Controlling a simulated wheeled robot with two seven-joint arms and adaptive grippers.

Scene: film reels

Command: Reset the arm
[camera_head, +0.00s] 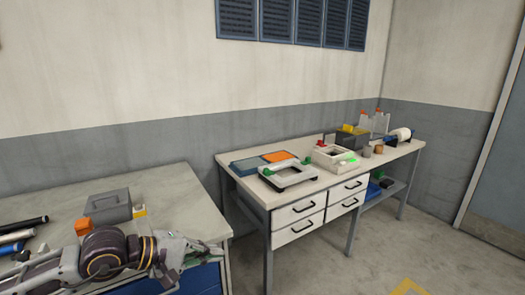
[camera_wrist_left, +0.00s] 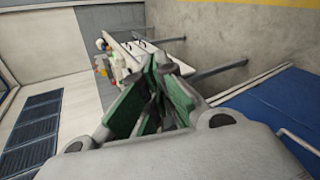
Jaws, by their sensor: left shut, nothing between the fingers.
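My left arm comes in from the lower left in the head view and lies along the front of the near bench. My left gripper (camera_head: 208,248) is at that bench's right front corner, shut and empty. In the left wrist view the gripper (camera_wrist_left: 155,95) has its green-padded fingers close together with nothing between them. My right gripper is not in view.
The near bench (camera_head: 185,200) carries a grey box (camera_head: 108,206) and dark and blue tubes (camera_head: 18,234). A second bench (camera_head: 305,190) with drawers stands to the right, holding a white frame (camera_head: 290,177) and several other items. Open floor (camera_head: 340,270) lies in front.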

